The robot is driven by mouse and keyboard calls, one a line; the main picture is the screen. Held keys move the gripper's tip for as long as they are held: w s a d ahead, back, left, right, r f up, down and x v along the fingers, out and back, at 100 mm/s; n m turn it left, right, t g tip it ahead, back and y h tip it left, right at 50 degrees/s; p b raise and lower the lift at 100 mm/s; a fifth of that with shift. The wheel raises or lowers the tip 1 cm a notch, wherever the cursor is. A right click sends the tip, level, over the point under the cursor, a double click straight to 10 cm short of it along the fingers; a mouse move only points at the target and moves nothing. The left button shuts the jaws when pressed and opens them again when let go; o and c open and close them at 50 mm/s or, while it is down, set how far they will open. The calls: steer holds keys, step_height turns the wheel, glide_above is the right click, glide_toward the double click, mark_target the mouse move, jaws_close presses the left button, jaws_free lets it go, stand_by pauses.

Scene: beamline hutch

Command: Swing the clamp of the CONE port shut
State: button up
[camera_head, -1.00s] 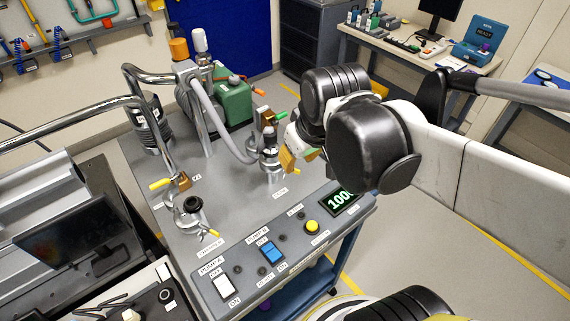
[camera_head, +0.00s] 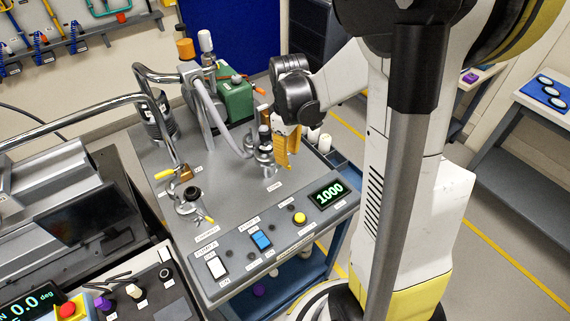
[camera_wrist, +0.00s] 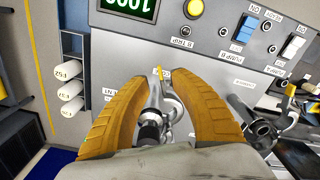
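The CONE port (camera_head: 265,152) stands on the grey cart top, with a ribbed hose running to it and a label in front. Its silver clamp (camera_wrist: 168,104) with a yellow tip shows between my fingers in the wrist view. Whether the clamp is closed around the joint I cannot tell. My gripper (camera_wrist: 158,82) is open, with one orange finger on each side of the clamp, and I see no clear grip on it. In the head view my gripper (camera_head: 287,150) is at the right side of the port, partly covering it.
A control panel with a lit display (camera_head: 326,193), a yellow button (camera_head: 299,218) and rocker switches lies in front of the port. Another port (camera_head: 190,200) with a yellow-tipped clamp stands to the left. A green pump (camera_head: 236,98) is behind. White cylinders (camera_wrist: 69,88) sit in a side holder.

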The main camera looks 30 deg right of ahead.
step_height(320, 180, down, 4)
steer(key=shift+f+b, duration=0.25)
steer(key=shift+b, duration=0.2)
jaws_close()
